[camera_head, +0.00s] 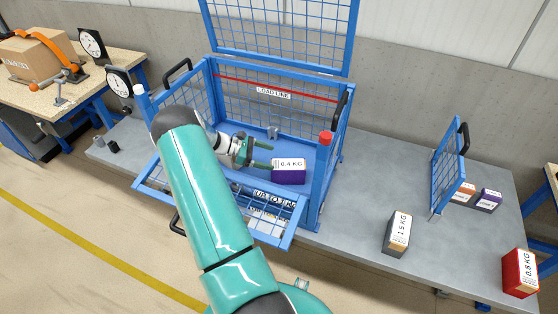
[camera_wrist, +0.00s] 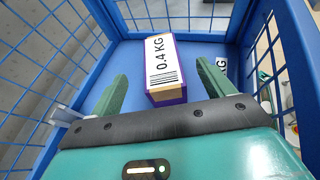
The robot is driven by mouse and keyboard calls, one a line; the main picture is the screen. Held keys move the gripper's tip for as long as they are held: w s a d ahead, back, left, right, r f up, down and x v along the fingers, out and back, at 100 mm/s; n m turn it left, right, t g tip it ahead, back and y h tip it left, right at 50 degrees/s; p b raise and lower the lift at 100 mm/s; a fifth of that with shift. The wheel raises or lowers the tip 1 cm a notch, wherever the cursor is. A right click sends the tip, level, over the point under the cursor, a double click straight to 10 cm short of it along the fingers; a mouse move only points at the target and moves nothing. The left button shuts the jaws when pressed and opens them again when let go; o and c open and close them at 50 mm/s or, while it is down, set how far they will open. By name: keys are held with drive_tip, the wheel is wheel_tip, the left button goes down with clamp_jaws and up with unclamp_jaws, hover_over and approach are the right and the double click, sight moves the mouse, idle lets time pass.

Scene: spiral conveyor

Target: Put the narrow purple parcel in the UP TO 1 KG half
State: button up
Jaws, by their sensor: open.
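A purple parcel (camera_head: 289,177) with a white 0.4 KG label lies on the blue floor of a wire cage (camera_head: 326,160). In the wrist view the parcel (camera_wrist: 163,70) lies ahead of and between my fingers, with no clear contact on either side. My gripper (camera_head: 264,154) is open inside the cage; its fingers also show in the wrist view (camera_wrist: 160,90). A white sign (camera_head: 275,198) at the cage's lowered front is partly legible and seems to read UP TO 1 KG. Another purple parcel (camera_head: 488,200) stands at the right behind a blue mesh panel (camera_head: 447,170).
The cage lid (camera_head: 285,30) stands raised. A LOAD LINE sign (camera_head: 273,92) hangs on its back wall. A dark 1.5 KG parcel (camera_head: 398,236), a red 0.8 KG parcel (camera_head: 520,273) and an orange-marked parcel (camera_head: 463,196) stand on the grey table (camera_head: 375,170).

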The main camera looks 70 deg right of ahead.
drive_tip(key=v, duration=0.5)
drive_tip(key=w+a+r+m+t, duration=0.1)
drive_tip(key=w+a+r+t, duration=0.5)
drive_tip(key=a+r, duration=0.6)
drive_tip(key=w+a+r+m+t, duration=0.1)
drive_tip(key=w+a+r+t, duration=0.3)
drive_tip(key=w+a+r, duration=0.75)
drive_tip(key=s+a+r+t+y, duration=0.1)
drive_tip(key=s+a, duration=0.3)
drive_tip(key=a, duration=0.6)
drive_tip(key=s+a+r+m+t+y, duration=0.1)
drive_tip(key=s+a+r+t, duration=0.3)
drive_tip(key=a, duration=0.7)
drive_tip(key=s+a+r+t+y, duration=0.2)
drive_tip(key=s+a, duration=0.4)
drive_tip(key=a, duration=0.4)
drive_tip(key=shift+a+r+t, duration=0.2)
drive_tip(key=shift+a+t, duration=0.1)
drive_tip(key=shift+t, duration=0.4)
drive_tip(key=shift+d+m, duration=0.15)
drive_tip(key=shift+m, duration=0.15)
